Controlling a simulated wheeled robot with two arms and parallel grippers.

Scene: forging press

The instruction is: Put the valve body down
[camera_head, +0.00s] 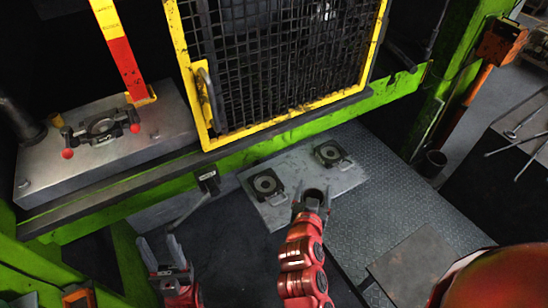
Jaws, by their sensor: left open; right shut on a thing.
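The valve body (314,194) is a small dark round piece held at the tip of my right gripper (312,198). That gripper is shut on it, over the front right part of a grey plate (290,167). I cannot tell whether the piece touches the plate. Two dark square holders with round centres sit on the plate, one at the left (266,184) and one further back at the right (329,153). My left gripper (163,250) is open and empty, low at the left, away from the plate.
A yellow-framed mesh guard (280,70) and a green beam (300,118) stand behind the plate. At the left, a metal bed (160,135) carries a clamp-like device with red knobs (101,126). A chequered floor plate (385,165) lies to the right.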

